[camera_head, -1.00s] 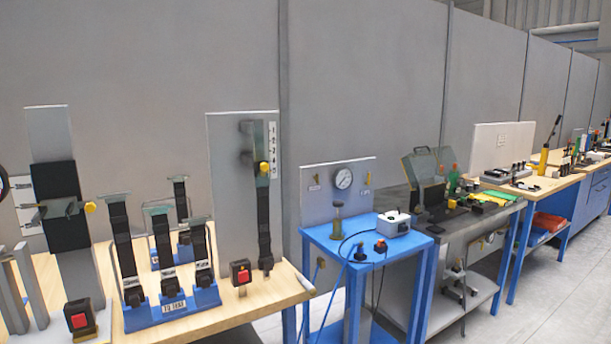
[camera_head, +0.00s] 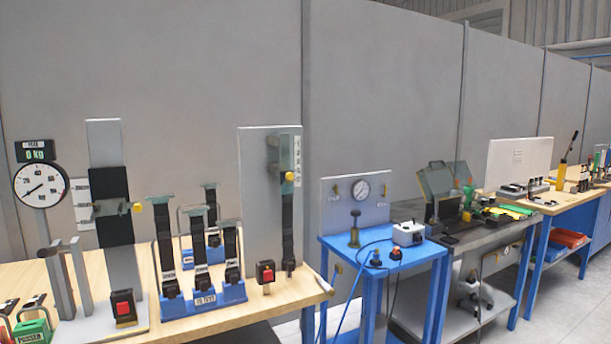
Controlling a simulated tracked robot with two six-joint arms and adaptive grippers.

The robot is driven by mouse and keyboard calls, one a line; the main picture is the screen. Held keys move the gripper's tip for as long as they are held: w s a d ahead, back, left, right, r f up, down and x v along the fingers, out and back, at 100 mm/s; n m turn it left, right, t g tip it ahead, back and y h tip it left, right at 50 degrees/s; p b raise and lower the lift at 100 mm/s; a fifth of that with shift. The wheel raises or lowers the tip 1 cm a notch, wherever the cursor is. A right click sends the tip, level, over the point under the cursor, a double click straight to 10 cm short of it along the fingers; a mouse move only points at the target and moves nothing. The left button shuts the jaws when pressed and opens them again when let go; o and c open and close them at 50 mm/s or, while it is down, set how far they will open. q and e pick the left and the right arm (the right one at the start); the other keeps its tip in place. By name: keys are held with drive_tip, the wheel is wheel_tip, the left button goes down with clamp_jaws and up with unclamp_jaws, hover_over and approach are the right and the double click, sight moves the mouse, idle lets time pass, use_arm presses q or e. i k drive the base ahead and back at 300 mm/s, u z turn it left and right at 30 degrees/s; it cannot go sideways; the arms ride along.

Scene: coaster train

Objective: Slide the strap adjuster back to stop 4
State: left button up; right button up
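A tall pale panel (camera_head: 257,205) stands on the wooden bench and carries a dark vertical strap (camera_head: 287,225). A yellow knob (camera_head: 290,176), probably on the strap adjuster, sits at the strap's upper part. A narrow white strip with stop marks (camera_head: 297,160) runs beside it; its numbers are too small to read surely. A greenish translucent piece covers the top of the strap. A red button box (camera_head: 265,272) stands at the panel's foot. Neither of my grippers is in view.
Left of the panel, a blue stand (camera_head: 203,300) holds several dark straps. Another upright rig has a dark block (camera_head: 112,235), a yellow knob (camera_head: 134,208) and a red button. A dial gauge (camera_head: 40,186) with a display stands far left. A blue table (camera_head: 385,252) stands right.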

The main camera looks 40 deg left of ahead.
sight(289, 174)
drive_tip(key=u, duration=0.4)
drive_tip(key=i, duration=1.1)
drive_tip(key=u, duration=1.25)
drive_tip(key=i, duration=0.7)
drive_tip(key=u, duration=0.45)
drive_tip(key=k, duration=0.85)
drive_tip(key=u, duration=0.2)
drive_tip(key=i, duration=0.85)
drive_tip(key=z, duration=0.1)
